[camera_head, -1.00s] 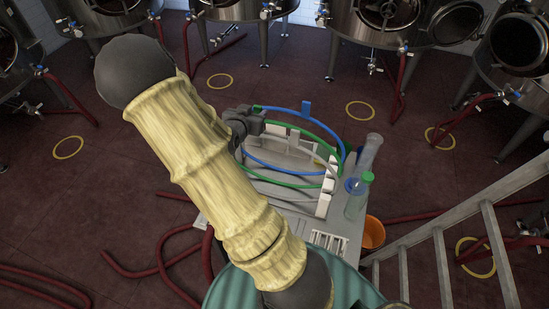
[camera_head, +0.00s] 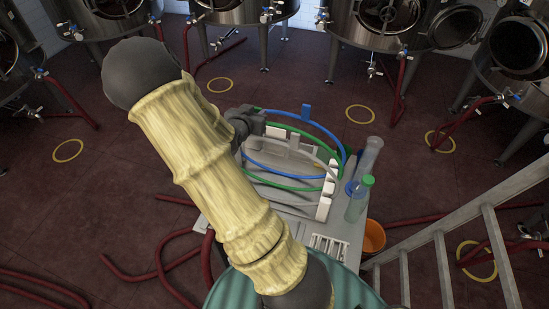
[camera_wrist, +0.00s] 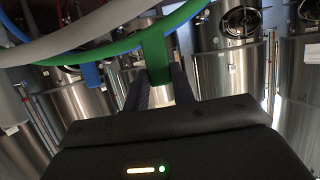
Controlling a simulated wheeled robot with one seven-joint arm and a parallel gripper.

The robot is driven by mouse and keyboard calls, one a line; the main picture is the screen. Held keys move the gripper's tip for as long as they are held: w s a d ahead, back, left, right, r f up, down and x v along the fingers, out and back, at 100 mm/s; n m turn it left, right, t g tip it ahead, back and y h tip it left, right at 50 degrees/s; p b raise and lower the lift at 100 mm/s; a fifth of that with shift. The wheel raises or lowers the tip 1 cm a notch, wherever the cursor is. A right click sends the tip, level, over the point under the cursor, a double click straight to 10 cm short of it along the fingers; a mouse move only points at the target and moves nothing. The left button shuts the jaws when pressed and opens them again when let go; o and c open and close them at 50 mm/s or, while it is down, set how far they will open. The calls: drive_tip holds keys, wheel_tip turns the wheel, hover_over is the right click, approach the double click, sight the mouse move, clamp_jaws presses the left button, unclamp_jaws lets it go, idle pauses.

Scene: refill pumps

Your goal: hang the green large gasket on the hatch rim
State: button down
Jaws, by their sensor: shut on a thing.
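The green large gasket shows as a thin green ring (camera_head: 310,134) over the rack on the cart in the head view. In the wrist view its green tab (camera_wrist: 155,52) stands between my two fingers, with the green band curving away to both sides. My gripper (camera_wrist: 159,82) is shut on this tab. In the head view my gripper (camera_head: 250,122) is at the left side of the rack, partly hidden by my arm. Steel tanks with round hatches stand at the back; one hatch rim (camera_head: 388,12) is at the top right. Which hatch is meant cannot be told.
A blue gasket (camera_head: 325,127) and a pale gasket share the rack (camera_head: 325,207). Clear bottles (camera_head: 358,203) stand at the cart's right, beside an orange bucket (camera_head: 374,236). A ladder (camera_head: 447,262) is at the right. Red hoses (camera_head: 160,268) cross the floor.

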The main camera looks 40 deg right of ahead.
wheel_tip(320, 180, up, 40)
drive_tip(key=p, duration=1.1)
drive_tip(key=shift+r, duration=0.25)
idle(4.3)
drive_tip(key=shift+a, duration=0.1)
